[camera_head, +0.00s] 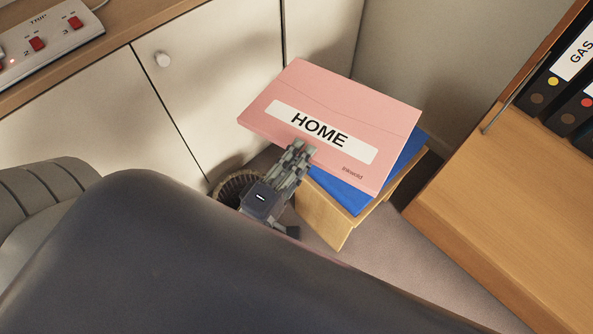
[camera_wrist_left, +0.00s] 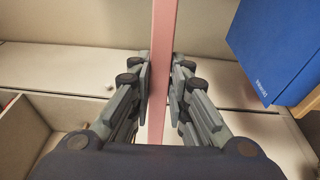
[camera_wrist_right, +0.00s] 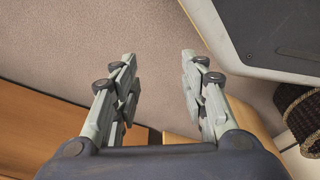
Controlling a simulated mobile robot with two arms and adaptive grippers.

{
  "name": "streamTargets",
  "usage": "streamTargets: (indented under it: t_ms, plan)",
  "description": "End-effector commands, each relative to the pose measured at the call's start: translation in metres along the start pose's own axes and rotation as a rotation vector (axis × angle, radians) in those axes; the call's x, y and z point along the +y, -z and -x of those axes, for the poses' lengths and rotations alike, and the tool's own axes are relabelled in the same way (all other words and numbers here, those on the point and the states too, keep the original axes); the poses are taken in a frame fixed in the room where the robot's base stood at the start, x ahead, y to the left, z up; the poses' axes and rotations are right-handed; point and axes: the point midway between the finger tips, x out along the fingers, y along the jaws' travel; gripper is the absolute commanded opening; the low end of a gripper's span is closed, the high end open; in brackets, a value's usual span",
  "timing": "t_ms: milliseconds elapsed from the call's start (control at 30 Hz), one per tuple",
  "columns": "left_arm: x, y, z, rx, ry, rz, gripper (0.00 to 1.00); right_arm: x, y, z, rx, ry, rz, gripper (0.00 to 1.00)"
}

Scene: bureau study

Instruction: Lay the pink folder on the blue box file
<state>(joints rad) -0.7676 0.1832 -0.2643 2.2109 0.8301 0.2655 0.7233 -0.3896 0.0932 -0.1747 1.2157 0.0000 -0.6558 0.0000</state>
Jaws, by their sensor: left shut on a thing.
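The pink folder (camera_head: 330,90) with a white "HOME" label is held at its near edge by my left gripper (camera_head: 299,152). In the left wrist view the folder (camera_wrist_left: 160,60) shows edge-on between the closed fingers (camera_wrist_left: 158,85). The blue box file (camera_head: 345,192) lies on a wooden stand, mostly hidden behind the folder in the head view. In the left wrist view the box file (camera_wrist_left: 280,45) is to the right, with a gap between it and the folder. My right gripper (camera_wrist_right: 158,70) is open and empty, seen only in its own wrist view.
The wooden stand (camera_head: 318,212) stands on the carpet. A wicker basket (camera_head: 238,184) is left of it, partly hidden by my gripper. White cabinets (camera_head: 210,70) line the back, and a wooden shelf unit (camera_head: 510,200) with black binders is at the right.

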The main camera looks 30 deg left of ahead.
Motion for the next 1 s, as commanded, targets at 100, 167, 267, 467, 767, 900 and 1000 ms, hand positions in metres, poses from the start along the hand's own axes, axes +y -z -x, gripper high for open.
streamTargets:
  t_ms: [100,167,267,467,767,900,1000]
  plan:
    - [-0.052,-0.003,0.004,-0.029,-0.01,-0.008,0.0,0.001,0.023,-0.013,0.022,-0.002,-0.004,0.4]
    - [-0.072,-0.003,0.006,-0.041,-0.011,-0.01,0.0,0.001,0.032,-0.011,0.028,-0.003,-0.006,0.4]
    - [-0.099,-0.003,0.011,-0.059,-0.013,-0.015,0.0,0.002,0.046,-0.007,0.04,-0.004,-0.009,0.4]
    - [-0.13,-0.002,0.017,-0.081,-0.016,-0.023,0.0,0.003,0.06,0.004,0.052,-0.006,-0.011,0.4]
    - [-0.139,-0.003,0.012,-0.086,-0.017,-0.023,0.0,0.004,0.068,0.015,0.06,-0.007,-0.013,0.4]
    - [-0.142,-0.004,0.002,-0.085,-0.018,-0.024,0.0,0.004,0.073,0.022,0.065,-0.008,-0.014,0.4]
    - [-0.145,-0.006,-0.006,-0.085,-0.018,-0.023,0.0,0.005,0.076,0.029,0.069,-0.008,-0.014,0.4]
